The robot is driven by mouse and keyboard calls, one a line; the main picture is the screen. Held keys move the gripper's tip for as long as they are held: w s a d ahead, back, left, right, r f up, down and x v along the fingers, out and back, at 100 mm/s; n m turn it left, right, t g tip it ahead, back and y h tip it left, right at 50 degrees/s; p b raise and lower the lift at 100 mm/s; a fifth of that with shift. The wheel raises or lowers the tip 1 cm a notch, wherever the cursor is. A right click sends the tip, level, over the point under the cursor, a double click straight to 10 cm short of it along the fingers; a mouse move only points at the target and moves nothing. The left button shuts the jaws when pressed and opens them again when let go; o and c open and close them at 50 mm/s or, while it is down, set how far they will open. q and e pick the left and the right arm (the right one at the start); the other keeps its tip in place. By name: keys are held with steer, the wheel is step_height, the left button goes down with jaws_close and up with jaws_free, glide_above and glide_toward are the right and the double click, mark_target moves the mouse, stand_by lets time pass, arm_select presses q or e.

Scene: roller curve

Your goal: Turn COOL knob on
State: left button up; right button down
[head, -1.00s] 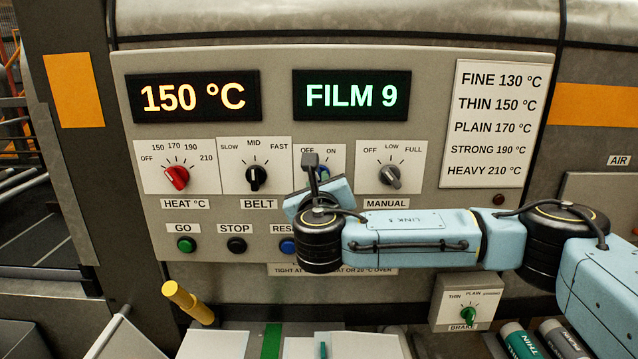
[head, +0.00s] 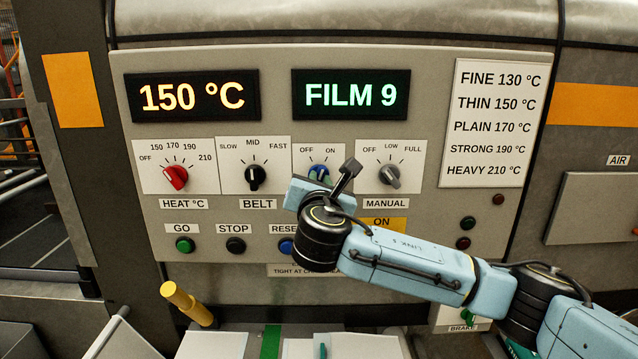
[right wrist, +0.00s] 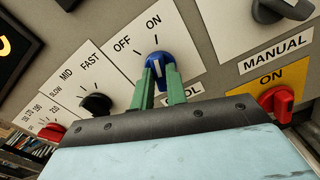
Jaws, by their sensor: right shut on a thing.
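The blue COOL knob (right wrist: 156,57) is on a white plate with OFF and ON marks; its white line points up toward ON in the right wrist view. The green fingers of my right gripper (right wrist: 160,75) are shut on it, one on each side. In the head view the knob (head: 317,169) shows partly above my wrist, between the BELT and MANUAL knobs. The COOL label is partly hidden by a finger. My left gripper is not in view.
The black BELT knob (head: 255,177) and red HEAT knob (head: 174,178) are to the left. The grey MANUAL knob (head: 390,177) is close on the right. A red knob on a yellow ON plate (right wrist: 283,103) is below it. The RESET button (head: 287,246) is beside my wrist.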

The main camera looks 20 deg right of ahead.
steer(key=shift+m, duration=0.6)
steer(key=c, duration=1.4)
jaws_free()
steer(key=shift+s, duration=0.1)
steer(key=b+v, duration=0.2)
steer(key=v, duration=1.1)
steer(key=shift+s, duration=0.1)
